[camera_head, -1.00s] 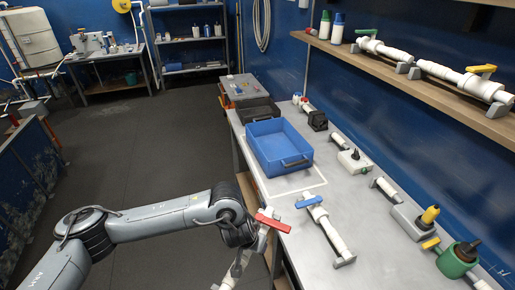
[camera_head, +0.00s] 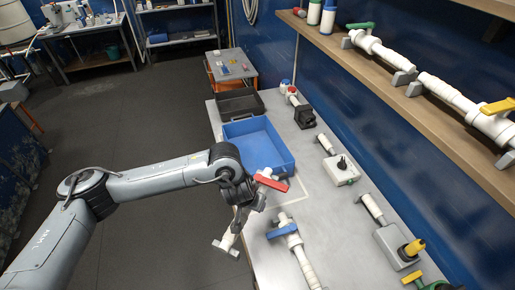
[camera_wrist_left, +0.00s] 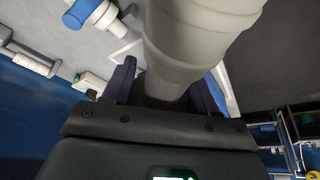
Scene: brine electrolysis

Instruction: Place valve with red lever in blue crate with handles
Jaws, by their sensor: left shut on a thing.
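My left gripper (camera_head: 243,193) is shut on the white pipe of the valve with the red lever (camera_head: 271,183). The valve hangs tilted near the table's left edge, its lower end out over the floor side. In the left wrist view the white pipe (camera_wrist_left: 195,45) fills the space between the fingers (camera_wrist_left: 165,92). The blue crate (camera_head: 283,164) is on the table just beyond the red lever, and its inside looks empty. The lever overlaps the crate's near corner in the head view. My right gripper is not in view.
A valve with a blue lever (camera_head: 283,231) lies on the table near the held valve. A dark crate (camera_head: 239,104) stands behind the blue one. Several fittings line the right side, including a black-topped white one (camera_head: 340,170). A shelf (camera_head: 390,75) with pipes overhangs the right.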

